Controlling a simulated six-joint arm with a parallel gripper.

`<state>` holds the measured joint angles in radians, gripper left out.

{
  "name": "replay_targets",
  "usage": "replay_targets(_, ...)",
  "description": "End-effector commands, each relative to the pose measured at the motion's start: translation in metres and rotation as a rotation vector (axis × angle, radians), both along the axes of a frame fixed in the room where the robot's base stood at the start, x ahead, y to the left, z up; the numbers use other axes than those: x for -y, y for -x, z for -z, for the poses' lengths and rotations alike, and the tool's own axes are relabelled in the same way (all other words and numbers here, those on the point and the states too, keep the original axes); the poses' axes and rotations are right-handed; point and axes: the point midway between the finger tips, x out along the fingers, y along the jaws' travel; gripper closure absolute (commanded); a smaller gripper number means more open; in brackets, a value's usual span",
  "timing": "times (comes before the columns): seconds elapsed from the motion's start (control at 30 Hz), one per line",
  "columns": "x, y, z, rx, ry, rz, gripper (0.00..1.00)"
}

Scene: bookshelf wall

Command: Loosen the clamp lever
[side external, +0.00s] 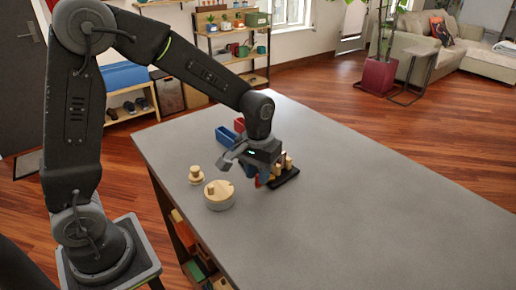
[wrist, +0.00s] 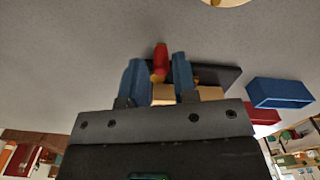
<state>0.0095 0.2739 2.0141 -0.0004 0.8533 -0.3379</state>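The clamp lever (wrist: 160,55) is red and stands between my gripper's two blue fingers in the wrist view. My gripper (wrist: 159,68) is open around it, with a narrow gap on either side. The lever's lower part is hidden by my gripper. The clamp's black base (wrist: 222,75) lies behind the fingers, with light wooden pieces (wrist: 210,93) near it. In the side external view my gripper (side external: 259,178) reaches down at the left end of the black base (side external: 288,178), where a bit of red shows beside the blue fingers.
A round wooden-topped piece (side external: 219,194) and a small wooden knob piece (side external: 196,176) stand to the left on the grey table (side external: 350,220). A blue bin (side external: 226,135) and a red bin (side external: 240,124) are behind my gripper. The table's right side is clear.

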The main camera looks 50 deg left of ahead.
Motion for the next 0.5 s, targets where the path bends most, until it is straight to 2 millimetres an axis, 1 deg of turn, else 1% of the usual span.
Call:
replay_targets(0.03, 0.000, -0.001, -0.010, 0.006, 0.000, 0.000, 0.73)
replay_targets(0.3, 0.000, 0.000, -0.071, 0.008, 0.001, 0.000, 0.73)
replay_targets(0.4, 0.000, -0.001, -0.091, 0.006, 0.000, 0.000, 0.73)
replay_targets(0.5, 0.000, 0.000, -0.106, 0.005, 0.000, -0.001, 0.73)
